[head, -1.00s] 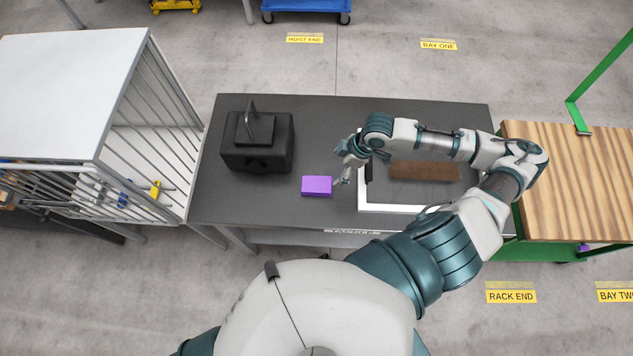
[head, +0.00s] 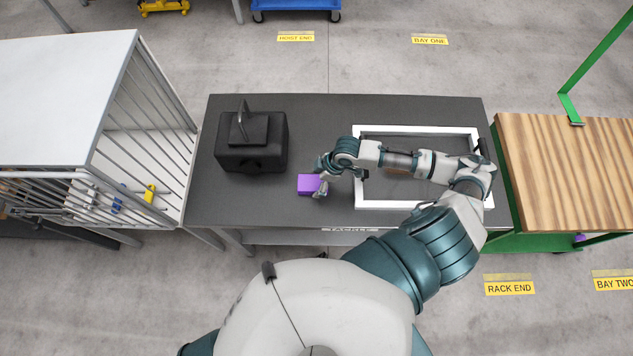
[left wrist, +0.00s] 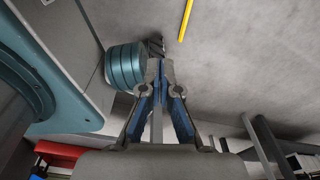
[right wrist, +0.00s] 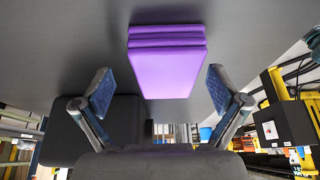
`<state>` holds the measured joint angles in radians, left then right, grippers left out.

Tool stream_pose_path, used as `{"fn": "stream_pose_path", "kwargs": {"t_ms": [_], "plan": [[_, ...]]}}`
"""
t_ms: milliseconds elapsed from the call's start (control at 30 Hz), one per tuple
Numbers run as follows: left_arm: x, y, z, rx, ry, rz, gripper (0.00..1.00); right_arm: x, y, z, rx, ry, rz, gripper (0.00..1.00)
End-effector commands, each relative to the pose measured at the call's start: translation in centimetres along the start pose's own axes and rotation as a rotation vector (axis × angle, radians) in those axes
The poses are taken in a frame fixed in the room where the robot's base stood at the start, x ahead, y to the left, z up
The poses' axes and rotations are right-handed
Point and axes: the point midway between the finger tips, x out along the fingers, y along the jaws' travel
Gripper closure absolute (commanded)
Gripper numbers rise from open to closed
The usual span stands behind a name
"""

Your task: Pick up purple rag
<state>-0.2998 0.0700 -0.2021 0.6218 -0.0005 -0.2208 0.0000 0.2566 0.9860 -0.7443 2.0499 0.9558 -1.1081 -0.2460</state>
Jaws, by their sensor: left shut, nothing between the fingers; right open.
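The purple rag (head: 307,183) is a folded block lying on the dark table (head: 330,112), right of the black box. In the right wrist view the rag (right wrist: 168,70) shows as a layered stack ahead of and between the fingers, not gripped. My right gripper (head: 321,182) is open at the rag's right side in the head view; its fingers (right wrist: 160,90) stand wide apart in the right wrist view. My left gripper (left wrist: 160,65) is shut and empty, seen only in the left wrist view, away from the rag.
A black box with a handle (head: 251,143) stands left of the rag. A white frame (head: 400,205) lies on the right of the table beneath my right arm. A barred rack (head: 150,150) stands left; a wood-topped cart (head: 560,175) stands right.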

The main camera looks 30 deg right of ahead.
Motion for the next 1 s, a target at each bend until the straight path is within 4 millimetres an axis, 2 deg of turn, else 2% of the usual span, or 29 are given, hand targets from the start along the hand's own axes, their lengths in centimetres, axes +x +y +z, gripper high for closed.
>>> {"fn": "stream_pose_path", "kwargs": {"t_ms": [467,667,700,767,933,1000], "plan": [[-0.4,-1.7,0.4,0.004,-0.005,-0.02,1.0,0.2,-0.1,0.4,0.004,0.0,-0.006,0.03],[-0.6,-1.7,0.3,0.003,-0.005,-0.019,1.0,0.5,0.0,0.6,0.004,0.0,-0.006,0.03],[-0.6,-1.5,0.3,0.002,-0.004,-0.017,1.0,0.5,0.0,0.5,0.004,0.0,-0.006,0.06],[-0.6,-1.0,0.2,0.0,-0.003,-0.012,1.0,0.5,-0.1,0.4,0.003,-0.001,-0.005,0.21],[-0.5,0.2,0.0,-0.001,0.0,0.002,1.0,0.6,-0.1,0.3,0.003,-0.004,-0.003,0.63],[-0.5,0.1,0.0,-0.001,0.0,0.001,1.0,0.6,-0.2,0.3,0.003,-0.004,-0.003,0.67]]}}
